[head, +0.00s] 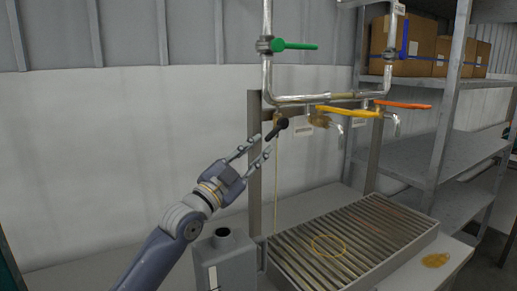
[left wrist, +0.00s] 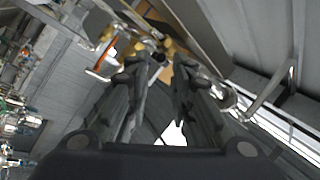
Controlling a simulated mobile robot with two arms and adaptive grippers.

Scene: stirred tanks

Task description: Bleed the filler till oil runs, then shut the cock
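A black-handled cock (head: 277,129) sits at the left end of the pipe manifold (head: 300,99). A thin yellowish stream (head: 277,180) hangs straight below it, down to the slatted drip tray (head: 350,238); it looks like running oil. My left gripper (head: 263,147) is just left of and below the black handle, fingers apart, with nothing clearly held. In the left wrist view the two fingers (left wrist: 160,80) stand apart, with a small dark end (left wrist: 158,57) near the tips; contact cannot be told. My right gripper is not in view.
A yellow lever (head: 348,112), an orange lever (head: 403,105), a green lever (head: 298,46) and a blue lever (head: 405,38) are on the pipes. An amber puddle (head: 435,260) lies at right.

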